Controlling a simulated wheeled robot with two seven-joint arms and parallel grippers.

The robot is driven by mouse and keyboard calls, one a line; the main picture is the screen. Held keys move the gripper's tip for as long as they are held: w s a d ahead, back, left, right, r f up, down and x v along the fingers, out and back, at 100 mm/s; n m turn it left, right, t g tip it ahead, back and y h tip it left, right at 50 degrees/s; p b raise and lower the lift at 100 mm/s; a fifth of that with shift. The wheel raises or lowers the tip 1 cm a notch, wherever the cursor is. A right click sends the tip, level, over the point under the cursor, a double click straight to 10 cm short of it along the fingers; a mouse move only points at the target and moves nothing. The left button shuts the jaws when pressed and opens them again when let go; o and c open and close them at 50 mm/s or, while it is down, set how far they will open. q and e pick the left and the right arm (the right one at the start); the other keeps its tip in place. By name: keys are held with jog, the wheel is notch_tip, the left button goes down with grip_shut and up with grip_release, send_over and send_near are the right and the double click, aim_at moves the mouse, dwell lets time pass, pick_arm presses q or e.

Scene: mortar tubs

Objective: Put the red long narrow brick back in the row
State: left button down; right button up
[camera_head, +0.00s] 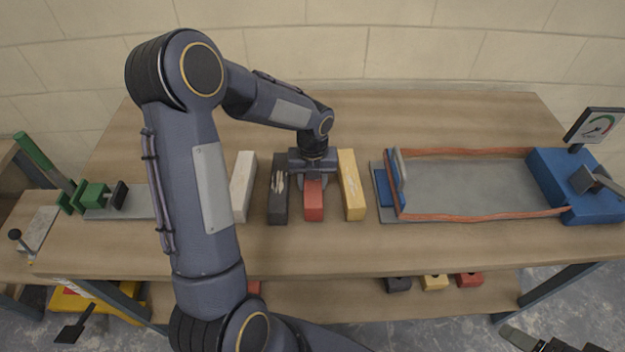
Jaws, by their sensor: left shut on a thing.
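The red long narrow brick (314,212) is between a dark grey brick (278,208) and a yellow brick (352,200) in the row on the table. My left gripper (314,184) reaches down from above and is shut on the red brick, hiding its far part. The red brick's front end is roughly level with its neighbours' front ends. Narrow gaps show on both sides. I cannot tell whether it touches the tabletop. A white brick (242,190) stands at the left end of the row. Part of my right gripper (540,342) shows at the bottom right edge, mostly cut off.
A grey tray with orange-brown side rails (480,216) and a blue block with a dial gauge (568,188) are to the right. A green clamp (95,196) is at the left. Several bricks lie on the lower shelf (350,300). The table behind the row is clear.

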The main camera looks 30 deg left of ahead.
pick_arm(q)
jog(key=shift+f+b, duration=0.3)
jog(key=shift+f, duration=0.15)
jog(key=c, duration=0.9)
grip_release()
jog(key=shift+o, duration=0.7)
